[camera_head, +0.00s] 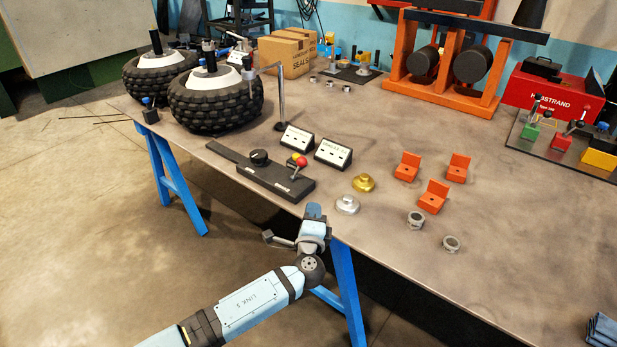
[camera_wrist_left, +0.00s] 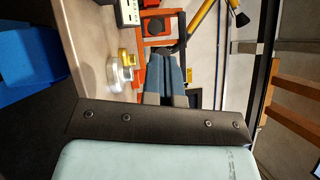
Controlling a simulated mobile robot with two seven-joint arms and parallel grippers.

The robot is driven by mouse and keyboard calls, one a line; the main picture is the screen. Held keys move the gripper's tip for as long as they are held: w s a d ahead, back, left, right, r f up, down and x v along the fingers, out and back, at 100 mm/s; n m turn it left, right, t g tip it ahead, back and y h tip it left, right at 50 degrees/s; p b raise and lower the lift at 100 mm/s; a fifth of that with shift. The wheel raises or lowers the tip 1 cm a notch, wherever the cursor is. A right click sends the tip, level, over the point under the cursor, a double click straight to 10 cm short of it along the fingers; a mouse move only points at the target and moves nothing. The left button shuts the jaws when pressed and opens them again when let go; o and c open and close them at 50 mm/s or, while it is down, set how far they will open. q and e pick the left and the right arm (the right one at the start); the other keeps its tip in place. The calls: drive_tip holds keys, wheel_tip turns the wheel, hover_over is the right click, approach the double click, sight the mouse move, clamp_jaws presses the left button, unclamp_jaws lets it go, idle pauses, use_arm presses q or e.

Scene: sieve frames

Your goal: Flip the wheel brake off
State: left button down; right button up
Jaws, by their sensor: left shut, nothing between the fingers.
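A long black base (camera_head: 275,181) lies near the front edge of the workbench, with a round black knob (camera_head: 259,157) and a small lever (camera_head: 297,165) with red and yellow tips. I cannot tell for sure which part is the wheel brake. My right gripper is out of view.
A silver knob (camera_head: 347,204) and a gold knob (camera_head: 363,183) stand just beyond my left gripper. Two label boxes (camera_head: 333,153) sit behind the lever. Orange brackets (camera_head: 433,197) and metal nuts (camera_head: 451,244) lie to the right.

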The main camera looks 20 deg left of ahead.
use_arm(q)
approach(298, 169)
drive_tip(key=w+d, duration=0.1)
drive_tip(key=w+d+r, duration=0.1)
drive_tip(key=d, duration=0.1)
drive_tip(key=w+d+r, duration=0.1)
drive_tip(key=w+d, duration=0.1)
drive_tip(key=shift+w+r, duration=0.1)
drive_tip(key=a, duration=0.1)
drive_tip(key=w+a, duration=0.2)
drive_tip(key=shift+a+r+p, duration=0.25)
drive_tip(key=shift+r+p, duration=0.05)
drive_tip(key=shift+r, duration=0.1)
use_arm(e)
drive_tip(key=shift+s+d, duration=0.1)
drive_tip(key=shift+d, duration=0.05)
use_arm(q)
drive_tip(key=shift+r, duration=0.15)
